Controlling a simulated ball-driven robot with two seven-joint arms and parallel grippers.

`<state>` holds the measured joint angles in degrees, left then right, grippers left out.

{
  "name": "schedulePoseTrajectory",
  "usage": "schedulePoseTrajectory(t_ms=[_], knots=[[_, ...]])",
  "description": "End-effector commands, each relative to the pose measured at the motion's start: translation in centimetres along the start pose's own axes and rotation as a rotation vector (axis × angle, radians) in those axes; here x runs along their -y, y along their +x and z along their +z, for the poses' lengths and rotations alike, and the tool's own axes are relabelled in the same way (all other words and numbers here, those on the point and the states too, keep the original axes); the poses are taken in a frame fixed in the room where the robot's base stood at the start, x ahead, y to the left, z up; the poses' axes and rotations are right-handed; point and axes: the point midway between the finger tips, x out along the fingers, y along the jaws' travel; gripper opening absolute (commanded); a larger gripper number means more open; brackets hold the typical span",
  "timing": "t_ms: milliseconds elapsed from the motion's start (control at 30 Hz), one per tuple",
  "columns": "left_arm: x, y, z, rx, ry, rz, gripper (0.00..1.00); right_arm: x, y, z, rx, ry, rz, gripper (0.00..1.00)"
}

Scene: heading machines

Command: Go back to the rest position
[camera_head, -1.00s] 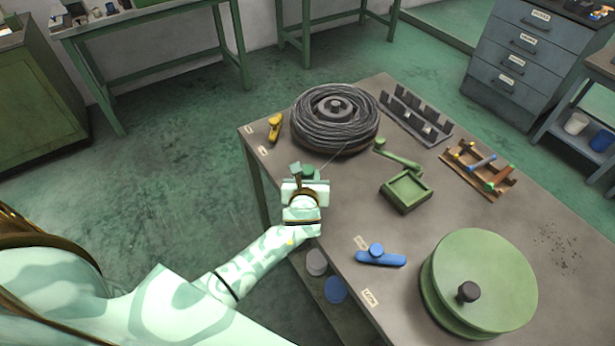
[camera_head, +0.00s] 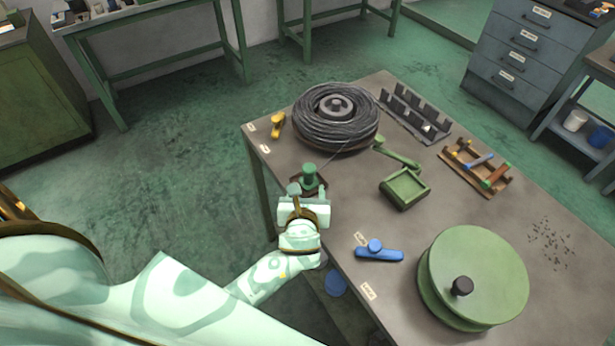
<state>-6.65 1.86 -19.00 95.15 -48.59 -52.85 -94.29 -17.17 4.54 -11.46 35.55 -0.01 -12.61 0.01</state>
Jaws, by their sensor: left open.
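My left gripper (camera_head: 304,201) is open at the left edge of the grey-brown workbench (camera_head: 330,220). Its pale green arm comes in from the lower left. A small green knobbed fixture (camera_head: 309,176) stands on the bench just beyond the gripper, partly hidden by it; I cannot tell whether they touch. Nothing shows held in the gripper. My right gripper is not in view.
On the bench are a wire coil (camera_head: 337,118), a yellow lever (camera_head: 277,124), a green tray with a crank (camera_head: 405,190), a blue lever (camera_head: 379,252), a green drum (camera_head: 475,275), a grey slotted rack (camera_head: 414,114) and a wooden tool rack (camera_head: 475,167). Open floor (camera_head: 180,180) lies left.

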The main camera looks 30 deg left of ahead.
Motion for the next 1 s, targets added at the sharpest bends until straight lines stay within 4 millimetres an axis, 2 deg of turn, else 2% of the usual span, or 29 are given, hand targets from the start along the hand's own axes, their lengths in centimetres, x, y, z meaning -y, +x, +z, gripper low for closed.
schedulePoseTrajectory(t_ms=[100,200,767,867,967,1000], knots=[[0.0,-1.8,0.0,-0.001,-0.001,0.000,0.54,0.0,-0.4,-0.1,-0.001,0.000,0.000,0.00],[0.0,-2.6,0.0,0.000,-0.001,0.000,0.54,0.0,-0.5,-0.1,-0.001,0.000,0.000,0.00],[0.0,-2.8,0.0,0.000,-0.005,0.001,0.54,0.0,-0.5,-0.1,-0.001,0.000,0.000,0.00],[-1.0,-3.1,0.0,-0.016,-0.095,0.022,0.54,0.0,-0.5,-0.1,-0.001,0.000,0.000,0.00],[-3.6,-4.3,0.2,-0.057,-0.366,0.086,0.54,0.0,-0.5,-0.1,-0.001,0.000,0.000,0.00],[-5.0,-5.0,0.2,-0.076,-0.514,0.121,0.54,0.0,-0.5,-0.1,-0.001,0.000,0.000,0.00]])
